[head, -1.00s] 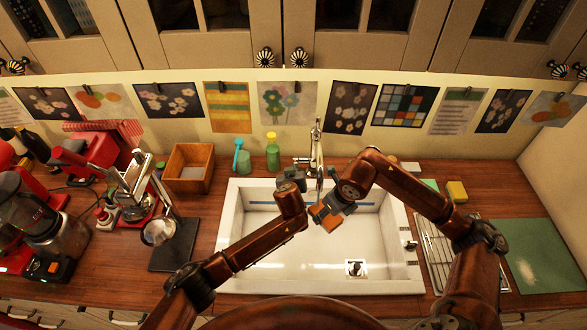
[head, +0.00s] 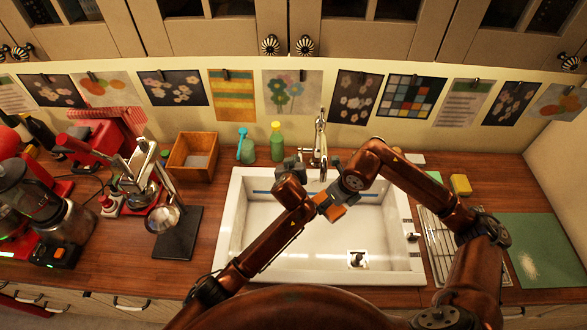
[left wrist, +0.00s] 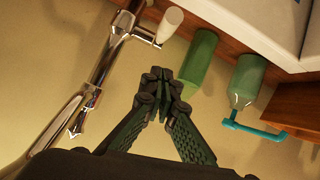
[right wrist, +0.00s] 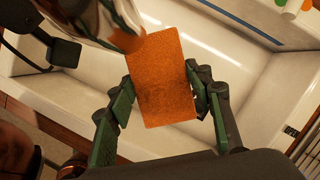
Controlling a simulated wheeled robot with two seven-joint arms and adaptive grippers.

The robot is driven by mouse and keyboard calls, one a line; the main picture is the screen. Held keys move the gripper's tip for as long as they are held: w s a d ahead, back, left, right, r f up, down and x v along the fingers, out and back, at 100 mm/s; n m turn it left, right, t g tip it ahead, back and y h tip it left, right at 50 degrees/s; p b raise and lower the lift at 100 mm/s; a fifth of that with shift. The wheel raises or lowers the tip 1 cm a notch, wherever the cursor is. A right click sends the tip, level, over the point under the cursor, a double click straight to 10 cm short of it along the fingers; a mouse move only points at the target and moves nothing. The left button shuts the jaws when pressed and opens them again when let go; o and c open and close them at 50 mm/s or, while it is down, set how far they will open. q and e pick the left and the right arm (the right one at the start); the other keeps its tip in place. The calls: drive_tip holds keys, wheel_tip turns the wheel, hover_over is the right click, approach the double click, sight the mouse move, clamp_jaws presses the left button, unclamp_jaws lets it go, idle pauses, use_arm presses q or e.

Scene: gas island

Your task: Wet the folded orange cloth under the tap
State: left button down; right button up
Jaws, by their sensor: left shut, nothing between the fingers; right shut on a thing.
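My left gripper (head: 292,167) is shut and empty, just left of the tap. In the left wrist view its closed fingertips (left wrist: 166,82) are below the tap's white-tipped lever (left wrist: 168,25). I cannot make out a water stream.
The sink (head: 235,235) is otherwise clear. A wooden box (head: 193,158) is left of these. A drying rack (head: 440,245) and yellow sponge (head: 460,185) are on the right.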

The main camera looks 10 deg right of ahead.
use_arm(q)
drive_tip(key=f+v, duration=0.1)
drive_tip(key=v, duration=0.6)
drive_tip(key=shift+s, duration=0.25)
drive_tip(key=shift+f+b, duration=0.45)
drive_tip(key=shift+f, duration=0.1)
use_arm(e)
drive_tip(key=s+d, duration=0.2)
drive_tip(key=s, duration=0.5)
drive_tip(key=shift+s, duration=0.4)
drive_tip(key=shift+d, duration=0.1)
idle(0.5)
use_arm(q)
drive_tip(key=shift+r+p, duration=0.5)
drive_tip(key=shift+r, duration=0.05)
use_arm(e)
drive_tip(key=s+d+r, duration=0.1)
drive_tip(key=s+r, duration=0.3)
drive_tip(key=shift+s+d, duration=0.2)
drive_tip(key=shift+s, duration=0.2)
drive_tip(key=shift+r, duration=0.15)
idle(0.6)
